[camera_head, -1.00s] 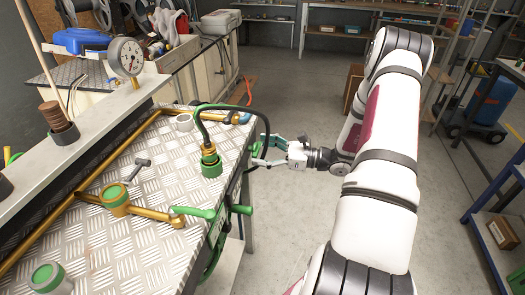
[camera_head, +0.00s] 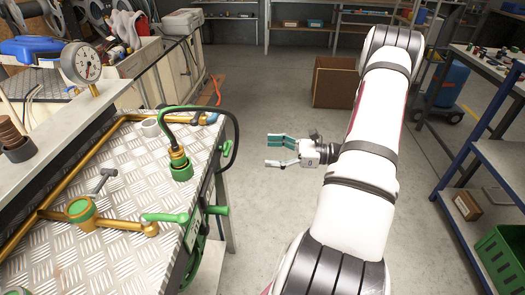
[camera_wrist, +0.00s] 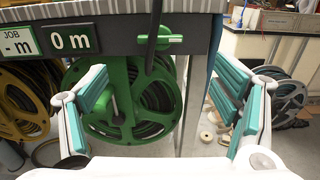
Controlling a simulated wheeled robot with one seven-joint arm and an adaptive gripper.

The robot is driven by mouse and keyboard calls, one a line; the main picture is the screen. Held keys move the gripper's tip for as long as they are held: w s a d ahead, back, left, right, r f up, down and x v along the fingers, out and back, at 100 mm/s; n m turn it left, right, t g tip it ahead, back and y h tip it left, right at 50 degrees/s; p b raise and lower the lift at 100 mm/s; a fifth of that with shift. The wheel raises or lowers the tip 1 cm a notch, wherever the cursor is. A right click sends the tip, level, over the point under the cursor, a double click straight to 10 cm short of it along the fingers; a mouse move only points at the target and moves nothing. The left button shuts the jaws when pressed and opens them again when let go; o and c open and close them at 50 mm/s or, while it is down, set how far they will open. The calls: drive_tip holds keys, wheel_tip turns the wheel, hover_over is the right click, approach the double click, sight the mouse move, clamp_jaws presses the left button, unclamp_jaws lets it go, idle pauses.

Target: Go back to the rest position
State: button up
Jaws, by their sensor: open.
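My gripper (camera_head: 270,152) is open and empty, held out over the floor to the right of the metal workbench (camera_head: 120,255). Its fingers point left toward the bench, with a clear gap between. In the wrist view my gripper (camera_wrist: 160,118) has its two teal-padded fingers wide apart. Between and beyond them is a green hose reel (camera_wrist: 118,100) under the bench edge. A green-handled valve (camera_wrist: 160,38) is on that edge above the reel.
On the bench stand a green and brass hose fitting (camera_head: 180,164), a gauge (camera_head: 82,63) and brass pipework (camera_head: 85,212). A cardboard box (camera_head: 335,82) stands on the floor behind. A blue-framed shelf (camera_head: 490,165) is at right. Floor between is open.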

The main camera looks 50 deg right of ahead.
idle(0.6)
drive_tip(key=s+a+r+n+g+p, duration=0.1)
drive_tip(key=a+r+n+g+p, duration=0.1)
drive_tip(key=a+r+n+g, duration=0.6)
drive_tip(key=s+a+r+n+g+p, duration=0.2)
drive_tip(key=a+r+n+g, duration=0.35)
drive_tip(key=a+r, duration=0.5)
drive_tip(key=s+a+r+n+t+h+p, duration=0.1)
drive_tip(key=s+a+r+n+h+p, duration=0.1)
drive_tip(key=s+a+r+n+h, duration=0.3)
drive_tip(key=s+a+r+n+t+h+p, duration=0.2)
drive_tip(key=s+a+r+n+h, duration=0.3)
drive_tip(key=s+r+n, duration=0.3)
drive_tip(key=shift+s+a+n+h+p, duration=0.4)
drive_tip(key=shift+s+n, duration=0.65)
drive_tip(key=shift+s, duration=0.6)
drive_tip(key=shift+d+t, duration=0.1)
drive_tip(key=shift+t, duration=0.15)
